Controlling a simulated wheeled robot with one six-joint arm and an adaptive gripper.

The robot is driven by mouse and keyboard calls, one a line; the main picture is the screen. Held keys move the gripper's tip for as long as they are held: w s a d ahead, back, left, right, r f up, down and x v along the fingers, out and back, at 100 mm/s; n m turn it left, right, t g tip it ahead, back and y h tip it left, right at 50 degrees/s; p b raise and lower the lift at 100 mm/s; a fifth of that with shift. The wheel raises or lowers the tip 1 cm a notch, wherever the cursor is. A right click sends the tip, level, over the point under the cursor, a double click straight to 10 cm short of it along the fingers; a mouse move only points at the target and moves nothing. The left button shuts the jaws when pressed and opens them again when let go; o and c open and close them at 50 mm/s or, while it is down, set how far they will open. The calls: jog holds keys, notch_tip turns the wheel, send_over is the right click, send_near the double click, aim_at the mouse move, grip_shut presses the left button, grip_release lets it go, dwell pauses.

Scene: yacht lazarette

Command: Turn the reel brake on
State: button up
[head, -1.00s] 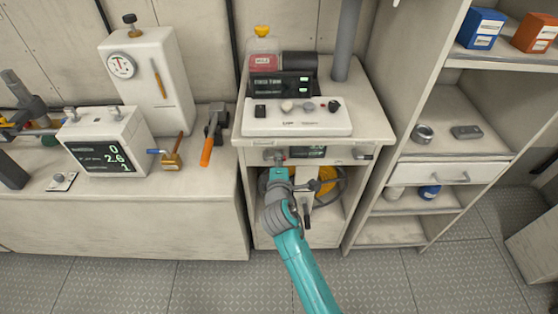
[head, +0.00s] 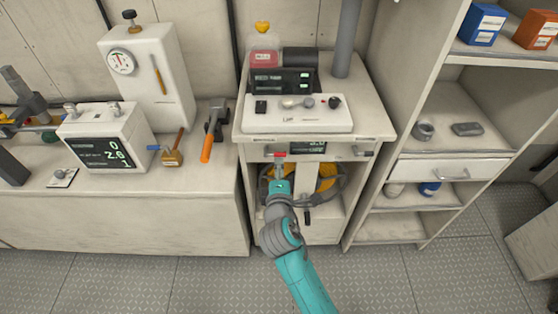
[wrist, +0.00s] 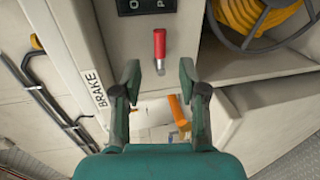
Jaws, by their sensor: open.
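The reel brake is a small red-handled lever (wrist: 159,44) with a grey metal end, on the cream front panel of the cabinet. A white label (wrist: 94,88) reading BRAKE is on the panel's edge to its left in the wrist view. The red handle also shows in the head view (head: 280,155), just under the cabinet top. My gripper (wrist: 160,78) is open and empty, its two fingers on either side of the lever's line. The lever appears just beyond the fingertips; I cannot tell whether they touch it. In the head view my gripper (head: 279,174) is just below the handle.
A dark plate with letters (wrist: 146,5) sits above the lever. A reel with yellow hose (head: 322,180) is in the open bay to the right. A grey knob (head: 362,152) sticks out at the panel's right. A switch box (head: 298,118) stands on top.

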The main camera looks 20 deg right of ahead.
jog(key=v, duration=0.5)
jog(key=shift+s+a, duration=0.1)
jog(key=shift+s, duration=0.1)
dwell(0.3)
jog(key=s+d+f+m+y, duration=0.15)
jog(key=s+f, duration=0.35)
jog(key=s, duration=0.5)
jog(key=s+f+m+y, duration=0.3)
jog(key=s+f, duration=0.1)
jog(key=s, duration=0.6)
jog(key=s+r+m, duration=0.3)
jog(key=s+m, duration=0.2)
jog(key=s, duration=0.5)
jog(key=s+d+r+m, duration=0.1)
jog(key=s+r+m, duration=0.3)
jog(key=s, duration=0.7)
jog(key=shift+s+d+r+m, duration=0.25)
jog(key=shift+d+r+m, duration=0.1)
jog(key=shift+m, duration=0.2)
